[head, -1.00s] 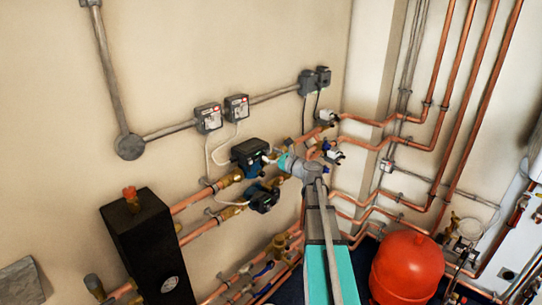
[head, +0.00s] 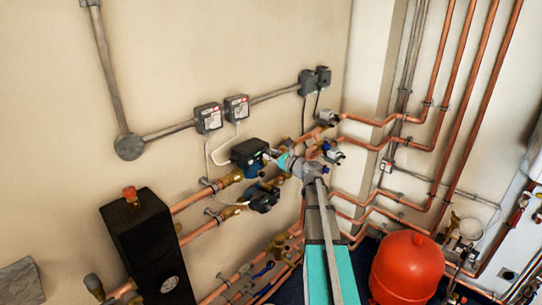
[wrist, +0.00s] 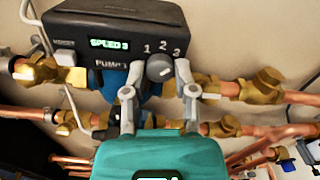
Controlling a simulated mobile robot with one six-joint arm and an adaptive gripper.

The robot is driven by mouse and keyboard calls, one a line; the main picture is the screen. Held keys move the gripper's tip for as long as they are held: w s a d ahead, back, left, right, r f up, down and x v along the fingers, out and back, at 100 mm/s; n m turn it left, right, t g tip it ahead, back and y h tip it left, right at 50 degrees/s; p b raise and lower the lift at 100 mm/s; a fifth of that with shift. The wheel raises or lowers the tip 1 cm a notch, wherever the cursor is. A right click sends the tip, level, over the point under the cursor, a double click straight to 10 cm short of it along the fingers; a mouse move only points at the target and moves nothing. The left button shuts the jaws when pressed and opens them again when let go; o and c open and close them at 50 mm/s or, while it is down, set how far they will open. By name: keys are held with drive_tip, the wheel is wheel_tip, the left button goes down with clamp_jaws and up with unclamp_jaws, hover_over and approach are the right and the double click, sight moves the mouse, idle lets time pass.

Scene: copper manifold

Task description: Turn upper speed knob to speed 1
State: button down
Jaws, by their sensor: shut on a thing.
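The upper pump (head: 250,152) is a dark box on the copper pipes by the wall. In the wrist view its panel (wrist: 85,22) has a green display reading SPEED 3 and the numerals 1, 2 and 3. Its grey round speed knob (wrist: 160,68) sits just below the numerals. My gripper (wrist: 160,72) has one finger on each side of the knob and is shut on it. In the head view my gripper (head: 272,159) is at the right front of the pump, and the knob is hidden there. I cannot make out the knob's pointer.
A lower pump (head: 263,198) sits just below, close to my gripper. Brass valves (wrist: 265,82) and copper pipes crowd the right side. A black box (head: 150,240) stands at lower left, and a red tank (head: 407,265) at lower right. The wall above is mostly clear.

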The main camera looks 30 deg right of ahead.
drive_tip(key=n, duration=0.4)
drive_tip(key=shift+n, duration=0.3)
drive_tip(key=n, duration=0.4)
drive_tip(key=shift+n, duration=0.3)
drive_tip(key=n, duration=0.4)
drive_tip(key=shift+n, duration=2.4)
drive_tip(key=shift+c, duration=2)
unclamp_jaws()
